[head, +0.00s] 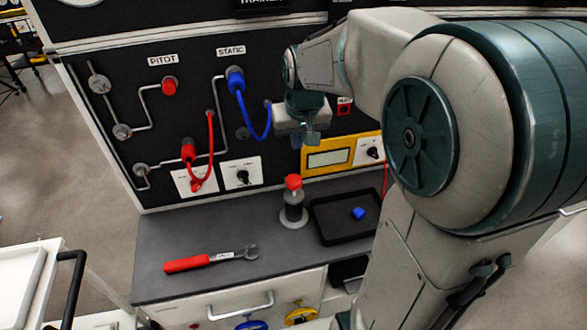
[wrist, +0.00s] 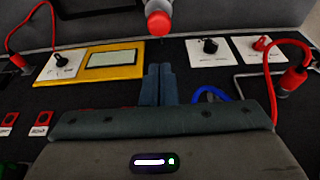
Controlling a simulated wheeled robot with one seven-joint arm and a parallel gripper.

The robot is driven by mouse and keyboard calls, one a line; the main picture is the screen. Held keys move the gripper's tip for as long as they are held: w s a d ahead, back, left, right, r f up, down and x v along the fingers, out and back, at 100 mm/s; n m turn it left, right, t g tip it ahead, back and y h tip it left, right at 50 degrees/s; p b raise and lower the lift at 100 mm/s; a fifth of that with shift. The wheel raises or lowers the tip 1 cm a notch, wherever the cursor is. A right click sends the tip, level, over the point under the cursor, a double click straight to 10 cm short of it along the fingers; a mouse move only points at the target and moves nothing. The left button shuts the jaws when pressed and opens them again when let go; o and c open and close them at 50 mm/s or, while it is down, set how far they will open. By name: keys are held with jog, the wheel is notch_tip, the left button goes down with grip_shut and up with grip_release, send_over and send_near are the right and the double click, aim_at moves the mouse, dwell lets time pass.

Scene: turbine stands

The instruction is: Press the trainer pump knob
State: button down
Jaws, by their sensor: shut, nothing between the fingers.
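The trainer pump stands upright on the dark bench, with a red knob (head: 293,182) on top of a grey body (head: 293,212) and a round base. In the wrist view the red knob (wrist: 158,23) shows at the top centre, beyond my fingertips. My gripper (head: 305,142) is shut and empty. It hangs in front of the panel, above the pump and apart from the knob. In the wrist view my gripper (wrist: 158,72) shows its two fingers together, pointing toward the knob.
A black tray (head: 328,236) with a blue cap (head: 358,213) lies right of the pump. A red-handled wrench (head: 210,260) lies to the left. Behind are a yellow display unit (head: 328,158), a blue hose (head: 255,128) and a red hose (head: 211,145).

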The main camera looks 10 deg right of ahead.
aim_at(295, 181)
jog(key=x, duration=0.7)
jog(key=s+p+x, duration=0.1)
jog(key=x, duration=0.3)
jog(key=shift+w+f, duration=0.15)
jog(key=shift+f, duration=0.85)
jog(key=shift+f, duration=0.1)
notch_tip(295, 181, down, 4)
jog(key=b, duration=0.3)
jog(key=shift+r, duration=0.2)
notch_tip(295, 181, up, 5)
jog(key=p, duration=0.3)
jog(key=shift+f, duration=0.2)
jog(key=b+v, duration=0.1)
jog(key=v, duration=0.9)
